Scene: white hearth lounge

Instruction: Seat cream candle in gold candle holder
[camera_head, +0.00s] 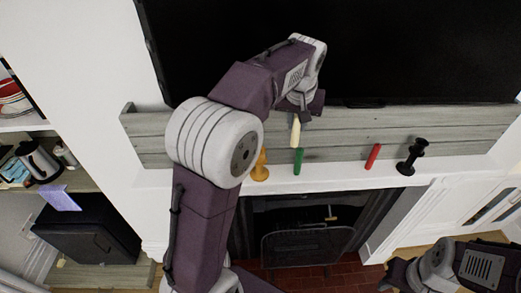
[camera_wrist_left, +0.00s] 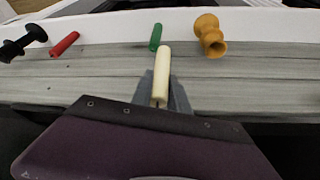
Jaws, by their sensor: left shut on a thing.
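The cream candle (camera_head: 295,131) is held by my left gripper (camera_head: 300,112), above the mantel shelf; it also shows in the left wrist view (camera_wrist_left: 162,72), pointing away from the gripper (camera_wrist_left: 160,98). The gold candle holder (camera_head: 261,165) stands on the mantel to the left of the candle in the head view. In the left wrist view the holder (camera_wrist_left: 210,36) is to the right of the candle, apart from it. My right gripper (camera_head: 392,275) is at the lower right of the head view, and its fingers are too unclear to read.
A green candle (camera_head: 299,161) stands on the mantel close to the gold holder. A red candle (camera_head: 373,156) and a black candle holder (camera_head: 411,157) stand farther right. A grey wooden board (camera_head: 350,132) and a dark screen (camera_head: 400,50) are behind. The mantel is clear between green and red candles.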

